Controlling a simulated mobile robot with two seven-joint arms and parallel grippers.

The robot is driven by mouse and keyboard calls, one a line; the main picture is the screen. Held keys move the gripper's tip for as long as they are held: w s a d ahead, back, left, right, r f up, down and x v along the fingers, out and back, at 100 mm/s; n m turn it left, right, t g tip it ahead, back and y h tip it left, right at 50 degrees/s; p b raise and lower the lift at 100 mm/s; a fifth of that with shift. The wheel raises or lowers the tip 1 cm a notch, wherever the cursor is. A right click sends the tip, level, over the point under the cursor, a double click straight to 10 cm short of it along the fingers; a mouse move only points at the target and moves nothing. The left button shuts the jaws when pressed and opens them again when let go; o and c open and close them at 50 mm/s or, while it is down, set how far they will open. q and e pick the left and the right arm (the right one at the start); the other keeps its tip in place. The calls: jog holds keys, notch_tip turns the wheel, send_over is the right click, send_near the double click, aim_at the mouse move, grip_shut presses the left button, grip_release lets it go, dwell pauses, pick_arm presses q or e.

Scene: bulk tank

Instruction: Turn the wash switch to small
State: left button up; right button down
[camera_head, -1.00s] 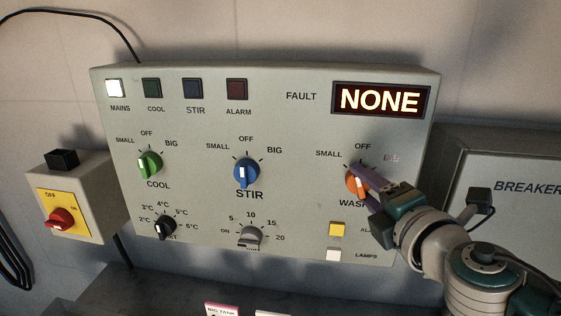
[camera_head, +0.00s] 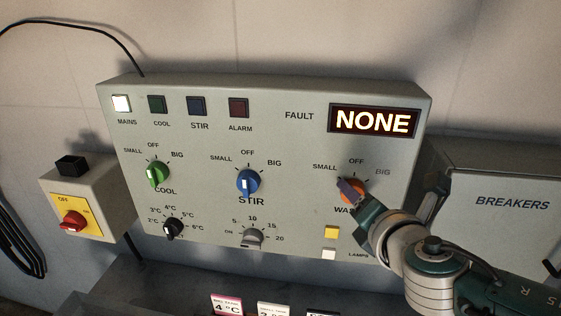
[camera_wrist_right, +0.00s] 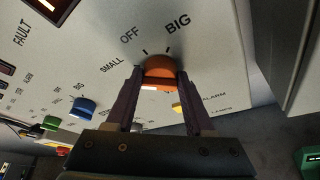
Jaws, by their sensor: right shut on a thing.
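The orange wash switch (camera_head: 344,197) is at the right of the grey control panel, with SMALL, OFF and BIG printed around it. My right gripper (camera_head: 347,188) is shut on this switch, its purple fingers hiding much of it in the head view. In the right wrist view the orange knob (camera_wrist_right: 160,70) sits between the two fingertips of the gripper (camera_wrist_right: 158,78), one on each side. A pale mark shows low on the knob, but its exact setting is hard to tell. My left gripper is not in view.
The blue stir switch (camera_head: 248,183) and green cool switch (camera_head: 157,174) are to the left. A yellow button (camera_head: 331,233) and a white lamps button (camera_head: 328,254) lie just below the gripper. The breaker box (camera_head: 500,200) stands at right. The fault display (camera_head: 374,121) reads NONE.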

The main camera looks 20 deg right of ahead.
dwell(0.3)
jog(key=shift+c, duration=1.4)
grip_release()
jog(key=p+v, duration=0.1)
jog(key=v, duration=0.9)
